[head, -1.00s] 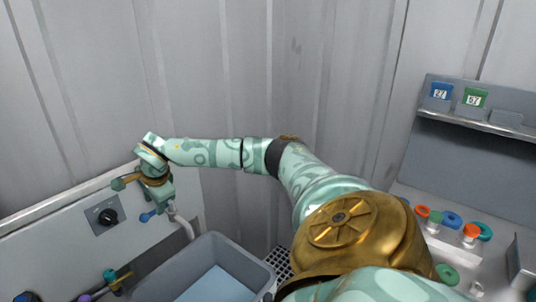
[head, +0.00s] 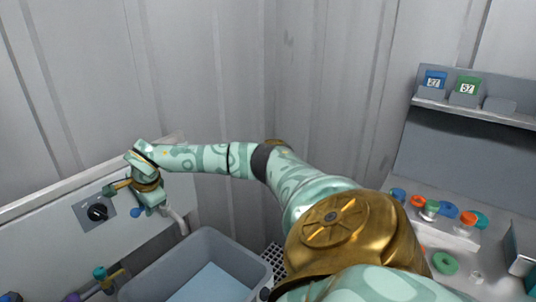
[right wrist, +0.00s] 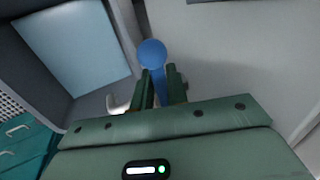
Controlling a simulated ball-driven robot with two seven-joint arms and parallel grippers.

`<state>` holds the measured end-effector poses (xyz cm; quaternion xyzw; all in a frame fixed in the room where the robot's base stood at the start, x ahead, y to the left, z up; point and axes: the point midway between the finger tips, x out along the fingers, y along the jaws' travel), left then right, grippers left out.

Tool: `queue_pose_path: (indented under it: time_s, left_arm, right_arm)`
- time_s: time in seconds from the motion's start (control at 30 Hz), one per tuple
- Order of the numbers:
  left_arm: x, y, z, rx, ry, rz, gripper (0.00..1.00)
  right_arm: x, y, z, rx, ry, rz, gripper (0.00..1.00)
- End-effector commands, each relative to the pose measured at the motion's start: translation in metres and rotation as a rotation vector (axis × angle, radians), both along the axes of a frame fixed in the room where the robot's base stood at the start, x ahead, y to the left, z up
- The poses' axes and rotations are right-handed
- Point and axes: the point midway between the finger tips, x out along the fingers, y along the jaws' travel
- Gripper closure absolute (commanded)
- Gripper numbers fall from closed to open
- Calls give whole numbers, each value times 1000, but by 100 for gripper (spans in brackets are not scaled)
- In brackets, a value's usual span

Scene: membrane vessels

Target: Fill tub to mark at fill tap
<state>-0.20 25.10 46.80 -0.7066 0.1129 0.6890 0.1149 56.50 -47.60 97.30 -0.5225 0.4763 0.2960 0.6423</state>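The grey tub (head: 254,262) stands at the bottom centre of the head view, below the pale spout (head: 178,222) of the fill tap. A flat light-blue surface (head: 212,284) shows inside it; I cannot make out a mark. My right gripper (head: 146,205) reaches to the tap at the left. In the right wrist view my right fingers (right wrist: 160,88) close around the stem of a blue ball-ended handle (right wrist: 152,53), whose ball sticks out past the fingertips. The blue handle also shows in the head view (head: 137,212). My left gripper is not in view.
A black dial (head: 97,212) is on the panel left of the tap. Coloured valve parts (head: 100,273) stand at the lower left. At right, a shelf holds a blue tag (head: 433,80) and a green tag (head: 467,86) above a bench with coloured rings (head: 445,263).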

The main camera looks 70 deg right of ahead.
Motion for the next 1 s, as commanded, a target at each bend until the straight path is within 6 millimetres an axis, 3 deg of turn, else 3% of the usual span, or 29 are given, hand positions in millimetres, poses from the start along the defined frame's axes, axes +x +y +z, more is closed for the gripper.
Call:
queue_pose_path:
  time_s: [0.23, 0.43, 1.0]
  left_arm:
    - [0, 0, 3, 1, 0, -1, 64]
    - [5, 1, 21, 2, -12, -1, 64]
    - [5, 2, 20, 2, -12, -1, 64]
  right_arm:
    - [-2, 0, 1, -1, 1, 28, 100]
    - [-18, 0, 4, 0, 0, 317, 100]
    - [-43, -6, -1, 1, 0, 835, 100]
